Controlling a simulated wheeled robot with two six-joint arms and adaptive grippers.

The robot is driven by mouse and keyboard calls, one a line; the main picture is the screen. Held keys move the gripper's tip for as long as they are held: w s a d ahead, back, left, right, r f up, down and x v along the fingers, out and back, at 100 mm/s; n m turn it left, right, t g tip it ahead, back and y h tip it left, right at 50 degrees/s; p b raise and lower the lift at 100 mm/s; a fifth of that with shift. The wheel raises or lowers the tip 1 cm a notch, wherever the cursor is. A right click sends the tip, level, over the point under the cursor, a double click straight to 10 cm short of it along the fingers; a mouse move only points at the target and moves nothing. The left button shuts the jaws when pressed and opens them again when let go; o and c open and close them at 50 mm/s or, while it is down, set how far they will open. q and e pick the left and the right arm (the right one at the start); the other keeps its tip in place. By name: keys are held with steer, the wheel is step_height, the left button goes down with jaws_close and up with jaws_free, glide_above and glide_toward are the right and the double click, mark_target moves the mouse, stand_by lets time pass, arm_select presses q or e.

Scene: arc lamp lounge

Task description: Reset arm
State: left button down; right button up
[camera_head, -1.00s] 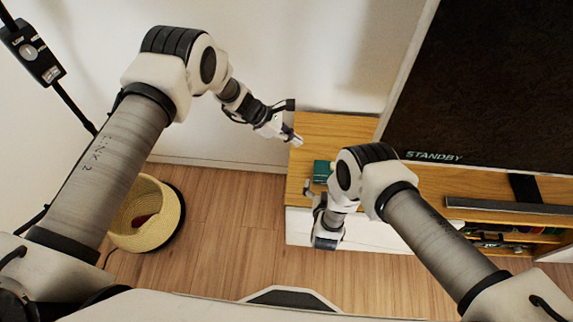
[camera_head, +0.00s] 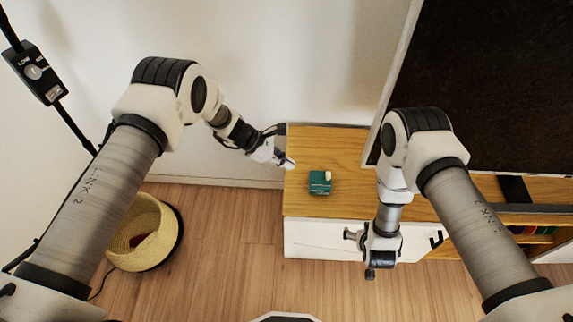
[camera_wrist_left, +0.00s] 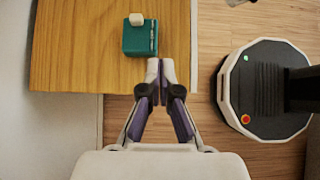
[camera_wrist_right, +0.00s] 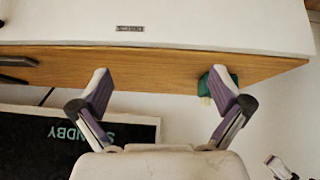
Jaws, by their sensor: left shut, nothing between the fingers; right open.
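My left gripper (camera_head: 286,162) is over the left end of the wooden console, left of a small green box. In the left wrist view its fingers (camera_wrist_left: 160,68) are shut with nothing between them. My right arm reaches over the console's front, and its gripper end (camera_head: 368,255) hangs at the white front panel. In the right wrist view the right gripper's fingers (camera_wrist_right: 161,85) are spread wide and empty. The green box (camera_head: 320,182), with a pale block (camera_head: 328,175) on top, also shows in the left wrist view (camera_wrist_left: 140,40). The right finger partly hides it in the right wrist view.
The wooden console (camera_head: 300,150) stands against the white wall. A large dark screen (camera_head: 490,80) stands behind my right arm. A woven basket (camera_head: 125,225) with something red inside sits on the floor at left. A lamp pole with a control box (camera_head: 36,72) is upper left.

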arm_select(q)
steer(key=shift+w+f+b, duration=0.1)
steer(key=shift+f+b, duration=0.5)
steer(key=shift+f, duration=0.2)
arm_select(e)
steer(key=s+d+r+g, duration=0.2)
steer(key=s+d+g, duration=0.1)
steer(key=s, duration=0.6)
steer(key=shift+s+d+r+m+g, duration=0.2)
steer(key=shift+d+r+m+g, duration=0.1)
steer(key=shift+d+r+g, duration=0.15)
arm_select(q)
steer(key=shift+r, duration=0.1)
